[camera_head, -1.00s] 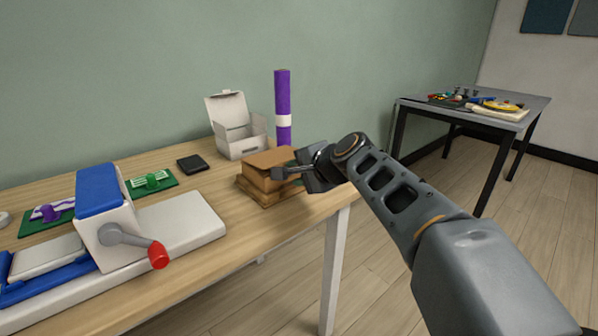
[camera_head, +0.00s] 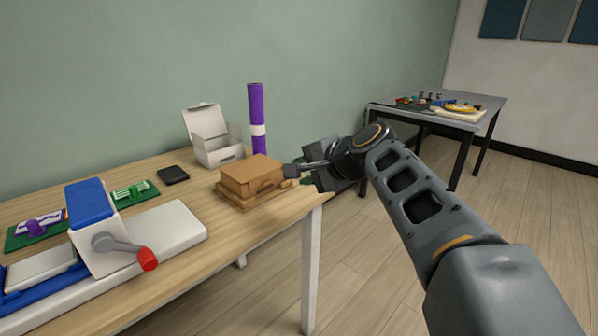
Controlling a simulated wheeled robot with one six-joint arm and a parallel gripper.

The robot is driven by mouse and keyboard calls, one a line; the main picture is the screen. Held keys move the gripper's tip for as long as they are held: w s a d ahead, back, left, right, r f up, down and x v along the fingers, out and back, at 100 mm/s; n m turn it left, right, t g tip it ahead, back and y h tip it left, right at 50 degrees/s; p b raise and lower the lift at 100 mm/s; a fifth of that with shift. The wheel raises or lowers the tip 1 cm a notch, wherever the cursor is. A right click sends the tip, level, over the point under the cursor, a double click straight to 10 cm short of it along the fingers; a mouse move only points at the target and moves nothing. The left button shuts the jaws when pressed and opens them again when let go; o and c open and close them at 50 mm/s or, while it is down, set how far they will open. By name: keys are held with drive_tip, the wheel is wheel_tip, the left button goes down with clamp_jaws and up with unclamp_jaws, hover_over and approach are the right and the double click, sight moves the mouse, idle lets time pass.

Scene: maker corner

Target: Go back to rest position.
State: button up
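My gripper (camera_head: 296,171) is at the right end of the wooden table (camera_head: 255,228), just to the right of a brown cardboard box (camera_head: 252,176). The fingers point left toward the box. A small gap seems to lie between them and the box, but I cannot be sure of it. Nothing shows in the fingers; how far apart they are is unclear from this side. The box sits on a small wooden pallet (camera_head: 235,201).
On the table are an open white box (camera_head: 218,150), a purple roll (camera_head: 257,115), a black square (camera_head: 173,175), green boards (camera_head: 134,192) and a blue-white press with a red-tipped crank (camera_head: 98,225). A grey table (camera_head: 478,115) with tools stands back right. Floor between is clear.

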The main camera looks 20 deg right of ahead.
drive_tip(key=shift+s+d+r, duration=0.2)
drive_tip(key=shift+s+r, duration=0.1)
drive_tip(key=shift+s, duration=0.2)
